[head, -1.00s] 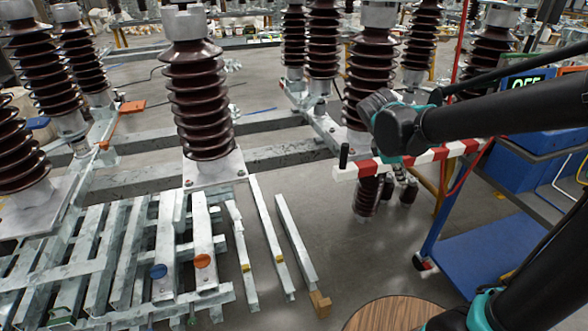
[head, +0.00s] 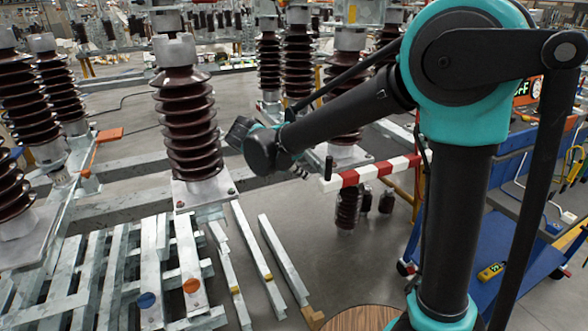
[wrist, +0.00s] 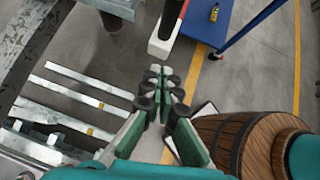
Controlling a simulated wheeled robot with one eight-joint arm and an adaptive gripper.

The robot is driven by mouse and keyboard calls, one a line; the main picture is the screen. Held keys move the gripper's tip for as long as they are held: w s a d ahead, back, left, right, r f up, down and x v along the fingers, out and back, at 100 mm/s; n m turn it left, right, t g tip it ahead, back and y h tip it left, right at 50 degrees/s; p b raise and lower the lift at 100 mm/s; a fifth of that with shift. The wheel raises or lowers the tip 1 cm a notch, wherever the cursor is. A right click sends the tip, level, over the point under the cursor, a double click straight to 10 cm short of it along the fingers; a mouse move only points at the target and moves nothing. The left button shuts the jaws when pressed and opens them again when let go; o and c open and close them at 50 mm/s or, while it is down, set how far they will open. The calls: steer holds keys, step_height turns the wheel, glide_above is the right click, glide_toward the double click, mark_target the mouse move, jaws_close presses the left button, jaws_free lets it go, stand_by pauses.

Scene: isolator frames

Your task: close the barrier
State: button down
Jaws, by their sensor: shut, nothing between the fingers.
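The barrier (head: 372,172) is a red-and-white striped bar in the head view, roughly level. Its white free end points left and carries a short upright black handle (head: 328,168). In the wrist view the white end of the barrier (wrist: 160,48) shows at the top centre, beyond the fingertips. My gripper (wrist: 165,88) is shut and empty, with its green-and-black fingers pointing towards that end and apart from it. In the head view my wrist hangs left of the barrier's free end; the fingers are mostly hidden behind it.
A blue cart (head: 450,250) stands right of the barrier, partly behind my arm. Brown ribbed insulators (head: 188,125) stand on steel beams at the left and behind. Loose metal bars (head: 283,260) lie front left. A wooden barrel (wrist: 235,135) is at lower right in the wrist view.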

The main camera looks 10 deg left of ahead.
mark_target(325, 177)
steer(key=w+d+f, duration=0.1)
steer(key=d, duration=0.1)
steer(key=w+d+f, duration=0.1)
steer(key=w, duration=0.1)
steer(key=shift+w+d+f, duration=0.15)
steer(key=shift+w+d, duration=0.1)
steer(key=shift+d, duration=0.1)
steer(key=shift+w+d, duration=0.45)
steer(key=shift+w, duration=0.05)
steer(key=w+d, duration=1)
steer(key=d, duration=0.5)
steer(key=w+d, duration=1)
steer(key=d, duration=0.5)
steer(key=w+d, duration=0.9)
steer(key=d, duration=0.6)
steer(key=shift+w+d, duration=0.25)
steer(key=shift+w, duration=0.15)
steer(key=shift+w+d, duration=0.25)
steer(key=shift+d, duration=0.1)
